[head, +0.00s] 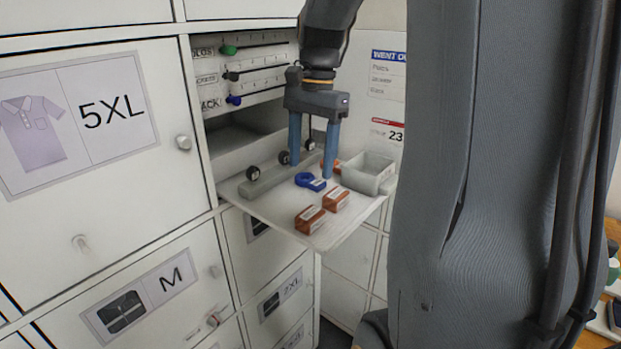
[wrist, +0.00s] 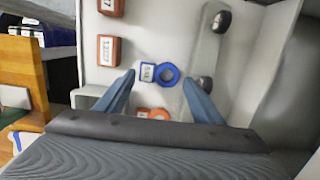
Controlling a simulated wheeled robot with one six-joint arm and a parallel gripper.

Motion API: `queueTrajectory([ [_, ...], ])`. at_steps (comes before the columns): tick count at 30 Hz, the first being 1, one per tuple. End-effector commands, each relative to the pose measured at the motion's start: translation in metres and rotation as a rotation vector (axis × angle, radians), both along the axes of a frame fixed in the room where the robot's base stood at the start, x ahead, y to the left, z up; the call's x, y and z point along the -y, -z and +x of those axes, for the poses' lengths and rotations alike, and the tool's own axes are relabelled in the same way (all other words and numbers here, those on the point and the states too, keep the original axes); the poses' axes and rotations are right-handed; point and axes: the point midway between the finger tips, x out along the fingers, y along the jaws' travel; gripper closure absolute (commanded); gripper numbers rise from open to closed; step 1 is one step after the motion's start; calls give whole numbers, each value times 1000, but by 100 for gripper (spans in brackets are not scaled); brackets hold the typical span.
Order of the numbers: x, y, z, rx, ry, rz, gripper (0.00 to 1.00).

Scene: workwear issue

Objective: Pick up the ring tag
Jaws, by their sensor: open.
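A blue ring tag with a white label (head: 310,182) lies flat on the white fold-out shelf (head: 335,237). In the wrist view, the blue tag (wrist: 166,74) shows between the fingertips, its ring to the right and its label to the left. An orange ring-shaped tag with a white label (wrist: 153,113) lies nearer my palm and is partly hidden; a bit of it shows behind a finger in the head view. My gripper (head: 311,170) is open and empty, pointing down over the blue tag, one finger on each side. I cannot tell the exact height of the fingertips.
Two orange-brown labelled blocks (head: 310,219) (head: 336,199) sit towards the shelf's front. A grey open bin (head: 368,172) stands at right. A grey bar with black round knobs (head: 265,183) lies at left. Closed locker doors (head: 95,120) flank the shelf.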

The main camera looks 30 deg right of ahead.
Motion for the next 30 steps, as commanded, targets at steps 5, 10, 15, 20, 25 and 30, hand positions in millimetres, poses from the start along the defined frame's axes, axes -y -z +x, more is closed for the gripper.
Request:
queueTrajectory([
  [5,-2,21,-2,-3,2,1,38],
  [10,-2,27,-1,1,2,-1,38],
  [15,-2,27,-1,1,3,-1,43],
  [20,-2,27,-2,1,3,-1,65],
  [25,-2,27,-2,1,3,-1,65],
  [30,-1,17,-1,3,3,-1,65],
])
